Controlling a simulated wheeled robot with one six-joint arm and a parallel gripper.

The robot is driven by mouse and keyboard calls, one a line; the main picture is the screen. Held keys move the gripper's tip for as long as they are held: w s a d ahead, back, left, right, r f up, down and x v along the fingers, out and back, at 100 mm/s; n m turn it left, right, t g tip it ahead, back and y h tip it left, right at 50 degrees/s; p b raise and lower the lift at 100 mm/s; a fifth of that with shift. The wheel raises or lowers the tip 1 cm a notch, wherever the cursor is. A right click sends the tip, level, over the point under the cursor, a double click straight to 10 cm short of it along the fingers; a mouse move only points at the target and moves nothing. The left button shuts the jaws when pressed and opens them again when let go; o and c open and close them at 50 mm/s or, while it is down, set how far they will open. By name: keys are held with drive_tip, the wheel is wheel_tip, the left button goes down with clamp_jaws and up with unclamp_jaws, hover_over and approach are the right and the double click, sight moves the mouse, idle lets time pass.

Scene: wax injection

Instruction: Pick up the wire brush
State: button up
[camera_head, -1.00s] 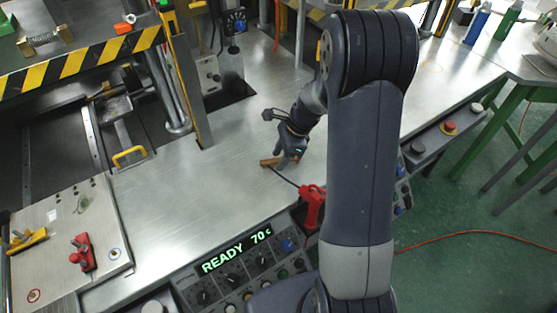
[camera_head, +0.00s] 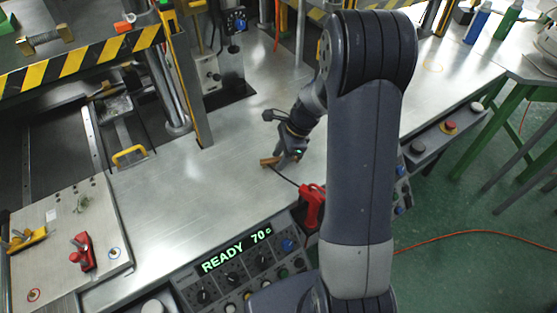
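The wire brush (camera_head: 268,162) shows as a small brown, wooden-looking piece on the metal worktop, left of centre. My gripper (camera_head: 279,158) reaches down at its right end, with the fingers at or around it. The fingers and the rest of the brush overlap in this view, so I cannot tell whether they are closed on it. The brush appears at or very near the worktop surface.
A red-handled tool (camera_head: 311,205) with a dark thin cable or rod sits at the worktop's front edge, close to my gripper. A mould plate (camera_head: 68,240) lies at left. The worktop's middle left is clear.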

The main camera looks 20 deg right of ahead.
clamp_jaws()
drive_tip(key=shift+r, duration=0.1)
wheel_tip(320, 180, up, 10)
drive_tip(key=shift+r, duration=0.15)
idle(0.6)
